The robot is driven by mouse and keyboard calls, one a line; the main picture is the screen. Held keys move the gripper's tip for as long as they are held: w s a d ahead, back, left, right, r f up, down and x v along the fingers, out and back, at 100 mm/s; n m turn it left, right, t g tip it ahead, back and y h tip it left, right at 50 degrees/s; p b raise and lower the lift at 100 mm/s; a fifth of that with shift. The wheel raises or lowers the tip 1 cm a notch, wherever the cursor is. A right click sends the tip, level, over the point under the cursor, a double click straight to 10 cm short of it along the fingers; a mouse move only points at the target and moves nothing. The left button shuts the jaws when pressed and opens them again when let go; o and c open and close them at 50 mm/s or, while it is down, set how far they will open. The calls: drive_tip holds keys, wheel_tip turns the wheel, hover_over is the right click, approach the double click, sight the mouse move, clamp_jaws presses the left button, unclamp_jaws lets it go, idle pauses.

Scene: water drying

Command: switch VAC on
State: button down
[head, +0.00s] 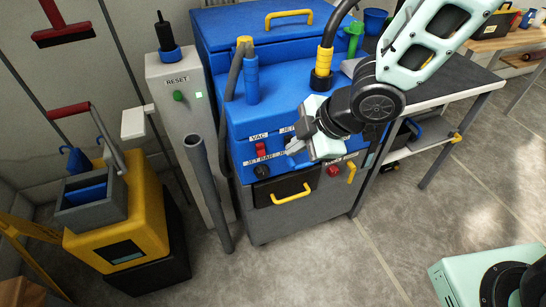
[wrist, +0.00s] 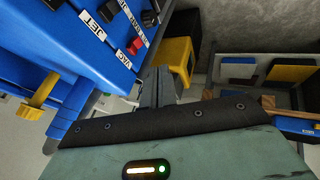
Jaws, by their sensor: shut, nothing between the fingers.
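The blue machine (head: 280,107) has a sloped front panel with a VAC label (head: 259,136) above a red switch (head: 263,150). In the wrist view the VAC label (wrist: 124,62) and red switch (wrist: 136,46) lie left of and above the fingertips. I cannot tell whether the switch is on or off. My gripper (head: 291,149) is shut and empty, in front of the panel just right of the red switch. Its fingers show in the wrist view (wrist: 157,86), appearing apart from the switch. A JET label (head: 287,129) is beside VAC, its switch partly hidden by my gripper.
Below the switches are a black knob (head: 261,171), a red knob (head: 333,170) and a drawer with a yellow handle (head: 292,195). A grey RESET post (head: 181,110) and a yellow mop bucket (head: 118,225) stand left. The floor in front is clear.

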sight(260, 150)
drive_tip(key=shift+w+r+b+x, duration=0.25)
drive_tip(key=shift+w+x, duration=0.2)
drive_tip(key=shift+x, duration=1.6)
drive_tip(key=shift+w+r+b+x, duration=0.15)
drive_tip(key=shift+w+b+x, duration=0.3)
drive_tip(key=shift+x, duration=1.65)
drive_tip(key=shift+w+r+b+x, duration=0.2)
drive_tip(key=shift+w+x, duration=0.3)
drive_tip(key=shift+x, duration=1.55)
drive_tip(key=shift+f+b, duration=0.2)
drive_tip(key=shift+b, duration=0.1)
